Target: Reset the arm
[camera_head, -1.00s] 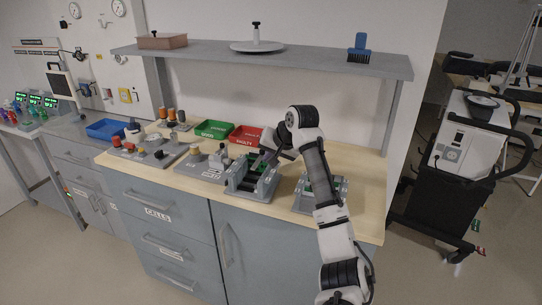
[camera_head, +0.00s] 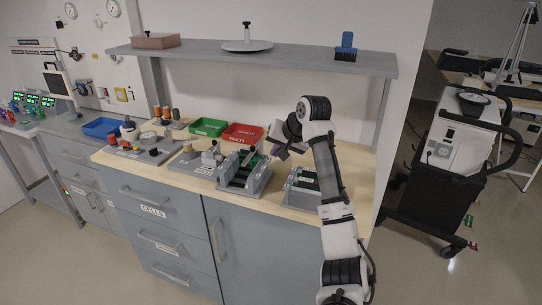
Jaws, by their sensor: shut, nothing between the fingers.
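My arm rises from the lower right of the head view and bends at an elbow above the counter. My gripper (camera_head: 279,150) is shut and empty, small in the picture, above the counter behind the two grey fixtures. It is apart from the grey fixture with a dark slot (camera_head: 245,174) on its left. The second grey fixture with a green board (camera_head: 303,184) stands beside my forearm, which covers part of it.
A green bin (camera_head: 208,127) and a red bin (camera_head: 243,134) stand at the back of the wooden counter (camera_head: 277,200). A shelf (camera_head: 290,62) hangs above the arm. A black-and-white ventilator cart (camera_head: 440,165) stands to the right.

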